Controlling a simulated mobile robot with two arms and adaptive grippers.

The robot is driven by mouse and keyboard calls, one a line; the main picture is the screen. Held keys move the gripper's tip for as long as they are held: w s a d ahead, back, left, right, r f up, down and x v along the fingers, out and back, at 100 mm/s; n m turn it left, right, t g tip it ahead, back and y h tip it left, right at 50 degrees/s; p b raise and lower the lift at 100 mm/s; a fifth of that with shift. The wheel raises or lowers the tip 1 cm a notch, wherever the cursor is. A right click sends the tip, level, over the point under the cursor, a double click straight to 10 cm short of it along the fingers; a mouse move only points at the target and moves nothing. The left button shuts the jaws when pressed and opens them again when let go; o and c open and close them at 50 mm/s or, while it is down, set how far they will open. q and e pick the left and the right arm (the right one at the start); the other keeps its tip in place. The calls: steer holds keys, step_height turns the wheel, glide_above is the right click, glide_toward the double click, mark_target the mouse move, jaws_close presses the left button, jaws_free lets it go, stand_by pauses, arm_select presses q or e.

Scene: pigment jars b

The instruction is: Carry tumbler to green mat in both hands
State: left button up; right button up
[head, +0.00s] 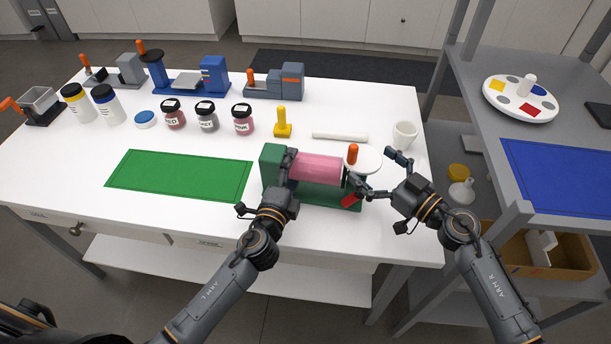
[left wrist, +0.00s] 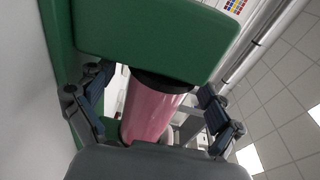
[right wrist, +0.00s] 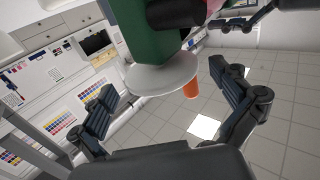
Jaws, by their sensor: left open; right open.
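The tumbler (head: 315,168) has a pink drum on a green frame, a white crank disc (head: 367,160) with an orange knob, and a red patch at its front right. It stands on the white table, right of the green mat (head: 180,175). My left gripper (head: 287,160) is open at the tumbler's left end. In the left wrist view its fingers (left wrist: 155,105) are spread either side of the pink drum (left wrist: 152,108), below a green block. My right gripper (head: 377,172) is open by the crank disc. In the right wrist view the disc (right wrist: 160,74) lies ahead between its spread fingers (right wrist: 165,95).
Several jars and bottles, a yellow stamp-like piece (head: 282,124), a white bar (head: 340,136) and a white cup (head: 404,135) stand behind. Small machines line the table's back. A grey shelf (head: 490,140) with a blue mat (head: 570,175) stands right. The green mat is clear.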

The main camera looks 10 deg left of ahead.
arm_select(q)
steer(key=shift+w, duration=0.8)
arm_select(e)
steer(key=shift+x, duration=0.85)
arm_select(q)
steer(key=c, duration=1.7)
arm_select(e)
steer(key=c, duration=1.7)
arm_select(q)
steer(key=shift+c, duration=1.2)
arm_select(e)
steer(key=shift+c, duration=0.3)
steer(key=shift+r, duration=0.1)
